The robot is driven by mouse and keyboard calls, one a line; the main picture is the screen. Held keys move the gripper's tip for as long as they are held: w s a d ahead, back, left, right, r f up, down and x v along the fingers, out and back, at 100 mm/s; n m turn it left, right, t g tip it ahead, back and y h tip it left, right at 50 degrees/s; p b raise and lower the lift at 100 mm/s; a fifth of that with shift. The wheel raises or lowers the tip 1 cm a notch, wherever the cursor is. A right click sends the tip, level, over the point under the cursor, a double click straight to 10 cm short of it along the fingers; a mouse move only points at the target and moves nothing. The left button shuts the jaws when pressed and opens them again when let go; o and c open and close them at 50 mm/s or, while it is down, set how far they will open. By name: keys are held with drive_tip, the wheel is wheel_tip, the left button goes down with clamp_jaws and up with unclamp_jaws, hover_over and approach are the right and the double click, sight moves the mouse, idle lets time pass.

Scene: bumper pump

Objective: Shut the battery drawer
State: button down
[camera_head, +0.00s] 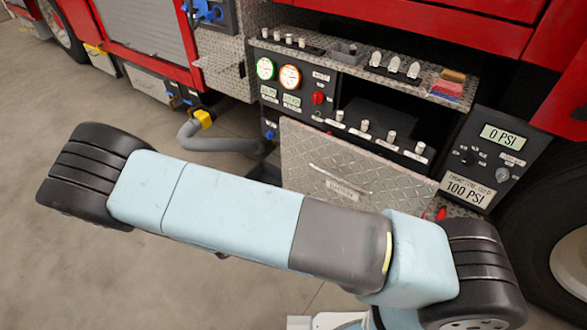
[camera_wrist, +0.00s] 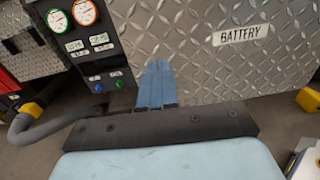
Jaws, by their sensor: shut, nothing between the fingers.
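The battery drawer (camera_head: 400,180) has a diamond-plate front with a pale handle. It sits low in the bumper pump bay of the red truck and appears to stand out past the panel around it. My arm hides its lower part in the head view. The drawer front (camera_wrist: 205,75) fills much of the wrist view, with a white BATTERY label (camera_wrist: 240,35) at upper right. My gripper (camera_wrist: 157,66) is shut and empty, with its blue fingers before the left part of the drawer front. I cannot tell whether they touch it. The gripper is hidden in the head view.
A gauge panel (camera_head: 292,95) stands left of the drawer, with a grey hose (camera_head: 200,140) below it. Several valve levers (camera_head: 390,135) line the shelf above. A 0 PSI panel (camera_head: 492,155) and a wheel are at right. Floor at left is clear.

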sight(298, 163)
drive_tip(key=shift+t, duration=0.3)
drive_tip(key=x, duration=0.8)
drive_tip(key=f+x, duration=0.1)
drive_tip(key=x, duration=0.3)
drive_tip(key=shift+w, duration=0.2)
drive_tip(key=shift+w+d, duration=0.35)
drive_tip(key=shift+w, duration=0.2)
